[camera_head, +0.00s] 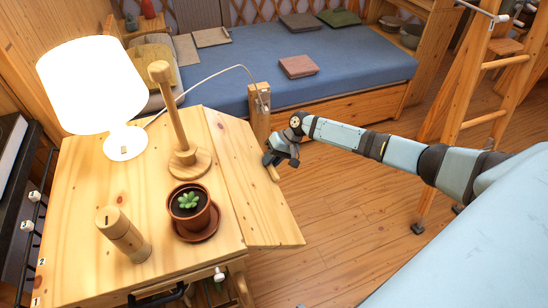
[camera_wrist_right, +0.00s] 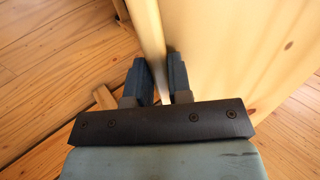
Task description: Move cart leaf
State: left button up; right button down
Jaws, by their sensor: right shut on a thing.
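The cart leaf (camera_head: 252,190) is a pale wooden panel along the right side of the wooden cart top (camera_head: 85,220). It extends out beside the top, roughly in line with it; its exact tilt is hard to tell. My right gripper (camera_head: 271,160) is at the leaf's outer edge, about midway along it. In the right wrist view, the two dark fingers (camera_wrist_right: 159,76) are on either side of the edge of the leaf (camera_wrist_right: 235,60), shut on it. My left gripper is not in view.
On the cart top stand a lit lamp (camera_head: 85,82), a wooden stand (camera_head: 180,120), a potted succulent (camera_head: 190,207) and a wooden cylinder (camera_head: 122,232). A blue bed (camera_head: 240,65) is behind, a wooden ladder (camera_head: 490,90) at right. Floor (camera_head: 350,200) right of the leaf is clear.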

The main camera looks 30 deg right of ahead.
jog(key=f+y+b, duration=0.1)
jog(key=a+f+b, duration=0.1)
jog(key=f+b, duration=0.1)
jog(key=a+f+y+b, duration=0.1)
jog(key=f+b, duration=0.1)
jog(key=shift+w+a+f+t+y, duration=0.1)
jog(key=shift+w+f+t+y, duration=0.05)
jog(key=shift+w+t+y, duration=0.2)
pick_arm(q)
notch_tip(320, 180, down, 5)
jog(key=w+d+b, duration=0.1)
jog(key=b, duration=0.5)
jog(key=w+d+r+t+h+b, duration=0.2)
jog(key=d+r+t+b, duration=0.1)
jog(key=b, duration=0.3)
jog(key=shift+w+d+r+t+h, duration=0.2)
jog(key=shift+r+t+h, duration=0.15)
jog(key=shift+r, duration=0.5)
pick_arm(e)
jog(key=w+a+f+t+y, duration=0.1)
jog(key=w+a+f+y, duration=0.1)
jog(key=a+f+y, duration=0.3)
jog(key=shift+a+y, duration=0.55)
jog(key=shift+a, duration=1.7)
jog(key=shift+t, duration=0.25)
